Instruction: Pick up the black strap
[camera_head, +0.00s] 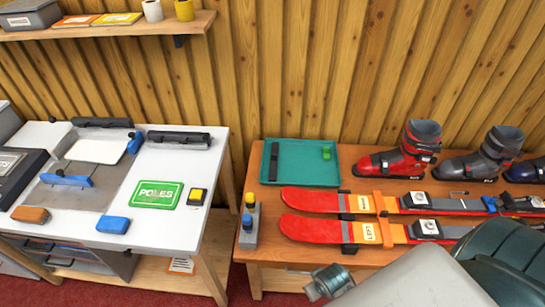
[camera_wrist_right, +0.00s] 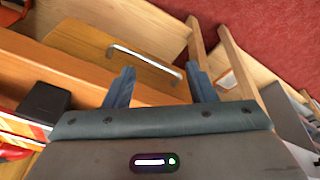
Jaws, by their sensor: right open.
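The black strap (camera_head: 274,162) looks like a thin dark strip lying along the left side of a teal tray (camera_head: 262,148) on the wooden bench. A small green item (camera_head: 326,152) lies in the same tray, at its right. My right gripper (camera_wrist_right: 160,85) is open in the right wrist view, with nothing between its two fingers. It faces a wooden front with a metal handle (camera_wrist_right: 145,60), apart from the strap. The right wrist view does not show the strap. My left gripper is not in view.
Red skis (camera_head: 310,200) lie in front of the tray, with ski boots (camera_head: 400,160) behind them at right. A white bench (camera_head: 160,232) at left holds black bars (camera_head: 180,139) and a green card (camera_head: 157,194).

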